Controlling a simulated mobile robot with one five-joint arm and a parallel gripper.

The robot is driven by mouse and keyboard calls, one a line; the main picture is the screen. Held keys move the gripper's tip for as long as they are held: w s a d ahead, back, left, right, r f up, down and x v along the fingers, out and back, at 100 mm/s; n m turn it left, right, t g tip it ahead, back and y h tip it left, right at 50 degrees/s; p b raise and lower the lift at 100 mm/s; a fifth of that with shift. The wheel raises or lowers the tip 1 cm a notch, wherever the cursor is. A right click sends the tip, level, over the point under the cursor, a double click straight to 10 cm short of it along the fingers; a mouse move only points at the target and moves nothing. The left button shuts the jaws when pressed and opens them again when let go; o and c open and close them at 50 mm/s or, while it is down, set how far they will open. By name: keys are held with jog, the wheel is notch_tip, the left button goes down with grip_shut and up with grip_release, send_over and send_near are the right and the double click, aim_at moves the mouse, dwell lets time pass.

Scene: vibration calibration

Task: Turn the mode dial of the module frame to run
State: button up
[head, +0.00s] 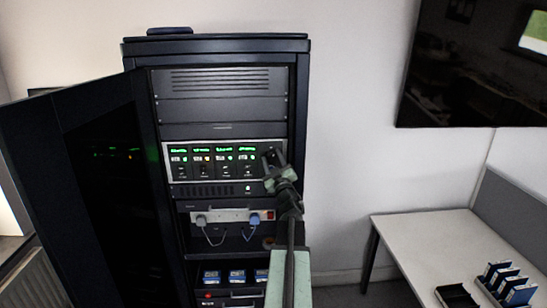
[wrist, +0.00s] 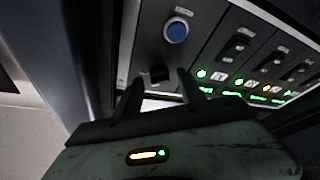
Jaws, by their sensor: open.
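The module frame (head: 215,160) is a grey panel in the open rack, with several modules showing green displays. In the wrist view its panel (wrist: 205,42) appears turned over, with the lit displays low. A small black knob (wrist: 160,74), probably the mode dial, shows between my gripper's fingertips (wrist: 160,80). The fingers are apart, one on each side of it; I cannot tell whether they touch it. Its setting is not readable. In the head view my gripper (head: 273,158) covers the frame's right end and hides the dial.
A round blue button (wrist: 176,31) sits close to the knob. Black switches (wrist: 237,46) line the modules. Below the frame are a power strip (head: 232,216) with plugs and cables. The rack door (head: 85,190) stands open left. A desk (head: 405,235) stands right.

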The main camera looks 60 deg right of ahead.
grip_shut()
jog(key=shift+n, duration=0.3)
jog(key=n, duration=0.1)
jog(key=n+y+p, duration=0.1)
jog(key=shift+s+r+n, duration=0.1)
jog(key=shift+r+n, duration=0.15)
jog(key=shift+n, duration=0.05)
jog(key=n+y+p, duration=0.2)
jog(key=n+p, duration=0.1)
jog(key=n, duration=0.1)
jog(key=shift+d+r+t, duration=0.1)
jog(key=shift+r+t, duration=0.05)
jog(key=shift+t, duration=0.15)
jog(key=n+y+p, duration=0.1)
jog(key=n+p, duration=0.1)
jog(key=n, duration=0.1)
jog(key=shift+s+r+n+y+p, duration=0.1)
jog(key=shift+n+y+p, duration=0.2)
jog(key=shift+n, duration=0.1)
jog(key=shift+n+g+p, duration=0.8)
jog(key=shift+n+p, duration=0.15)
jog(key=shift+n, duration=0.35)
